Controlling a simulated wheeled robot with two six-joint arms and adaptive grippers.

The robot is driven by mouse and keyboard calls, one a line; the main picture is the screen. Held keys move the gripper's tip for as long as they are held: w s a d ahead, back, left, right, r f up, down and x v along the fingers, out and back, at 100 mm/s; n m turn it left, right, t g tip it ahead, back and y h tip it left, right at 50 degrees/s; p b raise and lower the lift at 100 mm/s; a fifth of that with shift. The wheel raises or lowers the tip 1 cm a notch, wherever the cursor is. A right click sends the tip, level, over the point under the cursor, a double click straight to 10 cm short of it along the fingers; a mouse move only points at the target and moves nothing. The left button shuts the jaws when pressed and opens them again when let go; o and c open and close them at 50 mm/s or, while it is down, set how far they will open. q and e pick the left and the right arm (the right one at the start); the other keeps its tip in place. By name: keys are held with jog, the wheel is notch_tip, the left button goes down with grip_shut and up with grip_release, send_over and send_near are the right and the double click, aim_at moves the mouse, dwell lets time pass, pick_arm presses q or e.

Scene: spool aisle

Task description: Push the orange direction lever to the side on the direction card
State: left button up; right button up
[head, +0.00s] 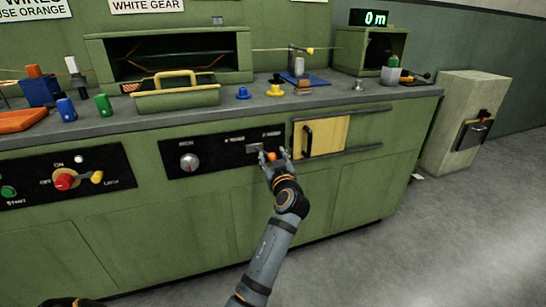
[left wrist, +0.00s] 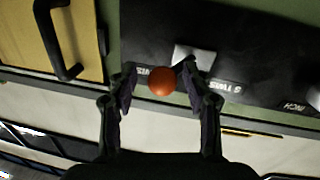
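The orange lever knob (head: 272,156) is a round ball at the right end of a black panel (head: 215,153) on the front of the green bench. My left gripper (head: 274,154) is at this knob, its fingers on either side of it. In the left wrist view the orange ball (left wrist: 162,81) sits between the two open fingers, with a gap showing on each side. A light grey plate (left wrist: 194,55) is behind the ball on the panel, partly covered by the right finger. My right gripper is not in view.
A yellow door (head: 330,136) with a black handle is just right of the panel. A round dial (head: 188,162) is on the panel's left. Another panel with a red and yellow switch (head: 66,181) is farther left. Several small items stand on the bench top (head: 225,105).

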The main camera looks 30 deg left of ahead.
pick_arm(q)
notch_tip(320, 180, up, 10)
dwell(0.5)
dwell(0.3)
